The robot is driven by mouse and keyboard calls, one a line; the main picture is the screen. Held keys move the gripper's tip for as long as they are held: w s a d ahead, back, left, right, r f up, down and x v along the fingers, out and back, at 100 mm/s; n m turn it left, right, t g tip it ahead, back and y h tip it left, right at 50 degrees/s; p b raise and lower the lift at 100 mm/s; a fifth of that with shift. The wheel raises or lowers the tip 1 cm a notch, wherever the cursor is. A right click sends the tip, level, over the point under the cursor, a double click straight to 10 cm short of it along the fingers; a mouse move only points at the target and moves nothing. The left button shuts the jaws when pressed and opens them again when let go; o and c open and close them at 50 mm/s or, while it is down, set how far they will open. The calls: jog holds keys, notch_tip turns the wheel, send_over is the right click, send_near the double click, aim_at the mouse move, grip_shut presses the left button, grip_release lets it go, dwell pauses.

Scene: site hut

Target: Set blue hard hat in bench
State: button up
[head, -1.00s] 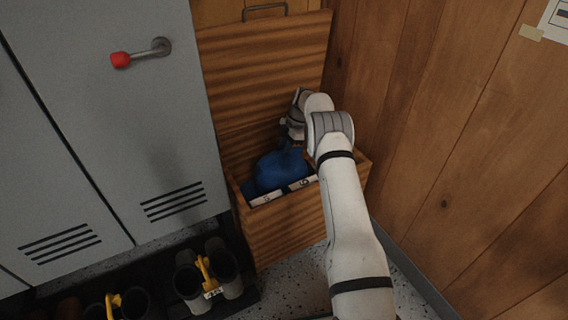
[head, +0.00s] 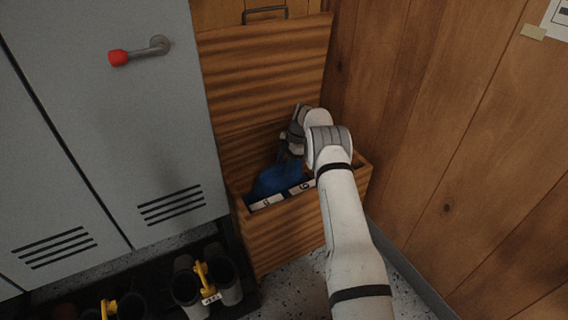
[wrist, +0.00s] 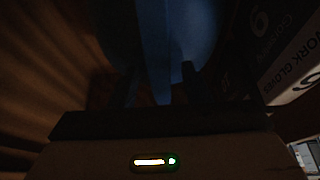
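The blue hard hat (head: 277,180) is down inside the open wooden bench (head: 290,231), with its lower part hidden behind the front wall. My gripper (head: 287,152) reaches into the bench from above and is at the hat. In the wrist view the blue hard hat (wrist: 178,30) fills the top middle, and my gripper's dark fingers (wrist: 160,88) stand on either side of a blue part of it. They look shut on it, though the view is dark. Whether the hat touches the bench floor is hidden.
The bench lid (head: 265,80) stands raised at the back. White-labelled boxes, one reading work gloves (wrist: 300,62), lie beside the hat. Grey lockers (head: 110,120) are to the left, a wood wall (head: 450,130) to the right. Boots (head: 207,280) stand on a dark tray.

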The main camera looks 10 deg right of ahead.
jog(key=p+v, duration=0.4)
jog(key=v, duration=0.8)
jog(key=s+a+r+m+t+h, duration=0.1)
jog(key=s+a+r+m+h, duration=0.15)
jog(key=s+r+m, duration=1.25)
jog(key=s+a+r+m+h, duration=0.1)
jog(key=s+r+m, duration=0.1)
jog(key=s, duration=1.4)
jog(key=s+a+r+m+t, duration=0.1)
jog(key=s+m, duration=0.3)
jog(key=s, duration=1.3)
jog(key=shift+r+m+t+h, duration=0.3)
jog(key=shift+r+h, duration=0.05)
jog(key=shift+r, duration=0.3)
jog(key=shift+w+a, duration=0.1)
jog(key=shift+a, duration=0.05)
jog(key=shift+c, duration=0.3)
